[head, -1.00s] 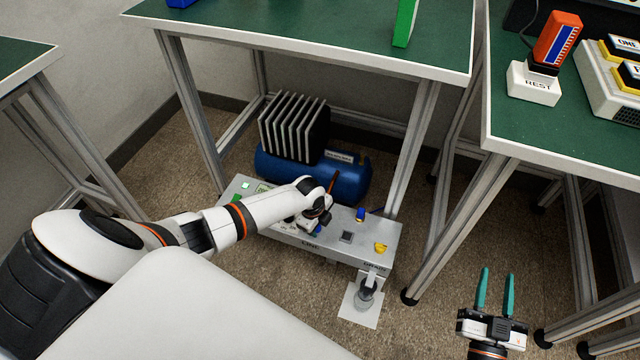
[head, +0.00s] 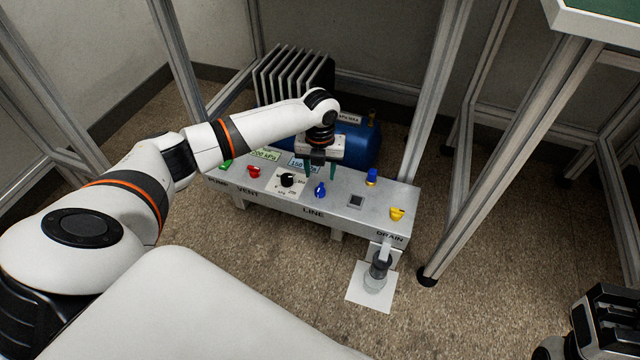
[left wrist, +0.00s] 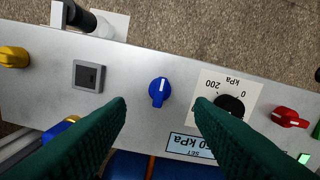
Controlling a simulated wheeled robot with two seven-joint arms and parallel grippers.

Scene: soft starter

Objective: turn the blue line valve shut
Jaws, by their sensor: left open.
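The blue line valve (head: 320,190) is a small blue knob on top of the grey panel box (head: 345,205), behind the word LINE. In the left wrist view the knob (left wrist: 159,88) stands near the middle, its narrow handle running roughly up and down the picture. My left gripper (head: 320,172) points down above the panel, open and empty. In the left wrist view its two green fingers (left wrist: 160,110) stand apart on either side of the knob's column, not touching it. Only a dark part of my right arm shows at the lower right of the head view.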

